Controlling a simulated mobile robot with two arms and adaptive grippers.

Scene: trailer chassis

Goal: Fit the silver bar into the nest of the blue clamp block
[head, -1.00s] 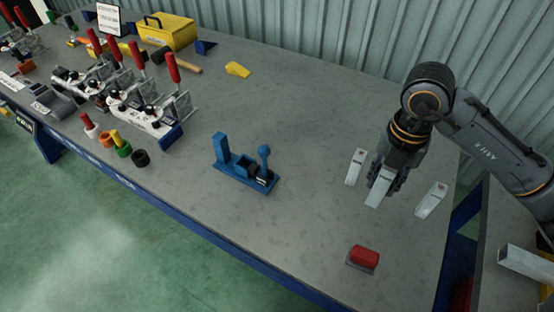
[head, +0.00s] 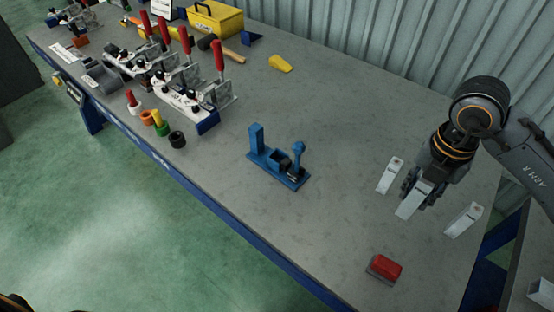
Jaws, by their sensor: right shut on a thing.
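The blue clamp block (head: 262,157) stands near the middle of the table, with an upright post at its left end, a nest in the middle and a ball-topped lever at its right end. My right gripper (head: 422,186) is to the right of the block, pointing down and shut on a silver bar (head: 411,205). I cannot tell whether this bar is clear of the table. Two other silver bars, one to the left (head: 389,176) and one to the right (head: 464,219), flank the gripper. My left gripper is not in view.
A red block (head: 386,268) lies near the front edge at right. Toggle clamps with red handles (head: 219,62), small coloured cylinders (head: 160,124) and a yellow toolbox (head: 217,19) occupy the left and back. The table (head: 340,140) between block and gripper is clear.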

